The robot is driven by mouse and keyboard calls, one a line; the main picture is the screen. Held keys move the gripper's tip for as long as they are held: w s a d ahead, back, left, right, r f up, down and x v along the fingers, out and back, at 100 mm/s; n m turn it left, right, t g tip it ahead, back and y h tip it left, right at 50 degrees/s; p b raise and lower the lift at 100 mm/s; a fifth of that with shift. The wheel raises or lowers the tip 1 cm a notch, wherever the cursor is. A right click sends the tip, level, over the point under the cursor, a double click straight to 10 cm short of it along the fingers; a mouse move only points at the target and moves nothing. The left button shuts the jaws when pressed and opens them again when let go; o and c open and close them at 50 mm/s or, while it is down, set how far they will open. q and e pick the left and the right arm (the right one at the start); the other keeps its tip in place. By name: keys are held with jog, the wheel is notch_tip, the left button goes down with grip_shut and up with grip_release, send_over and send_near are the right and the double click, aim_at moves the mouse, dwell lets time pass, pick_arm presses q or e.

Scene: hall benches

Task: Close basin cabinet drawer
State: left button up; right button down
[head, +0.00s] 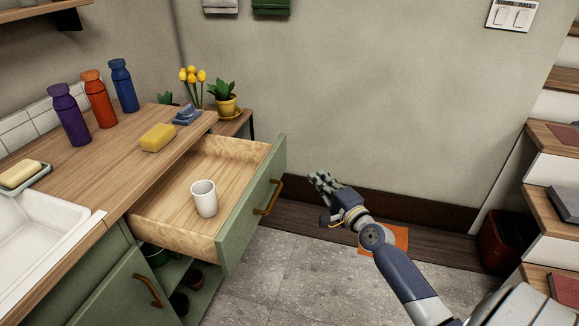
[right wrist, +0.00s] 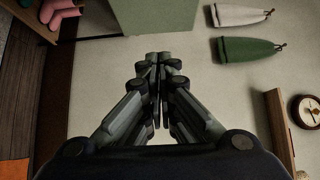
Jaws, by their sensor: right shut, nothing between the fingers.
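The basin cabinet drawer (head: 240,203) is pulled open, with a green front and a brass handle (head: 269,197). A white cup (head: 204,198) stands inside it. My right gripper (head: 318,181) is shut and empty, in the air to the right of the drawer front, apart from it in the head view. In the right wrist view the shut fingers (right wrist: 159,62) point toward a green panel (right wrist: 153,15), which seems to be the drawer front. My left gripper is not in view.
The wooden counter (head: 110,165) holds several bottles, a yellow sponge (head: 158,137) and a white basin (head: 40,235). Grey floor (head: 300,275) is clear before the drawer.

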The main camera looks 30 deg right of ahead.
send_near(285, 154)
jog(key=w+d, duration=0.1)
jog(key=d, duration=0.2)
jog(key=w+a, duration=0.2)
jog(key=w, duration=0.1)
jog(key=shift+w+a, duration=0.15)
jog(key=shift+a, duration=0.2)
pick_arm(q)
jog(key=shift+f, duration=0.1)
pick_arm(e)
jog(key=shift+r, duration=0.1)
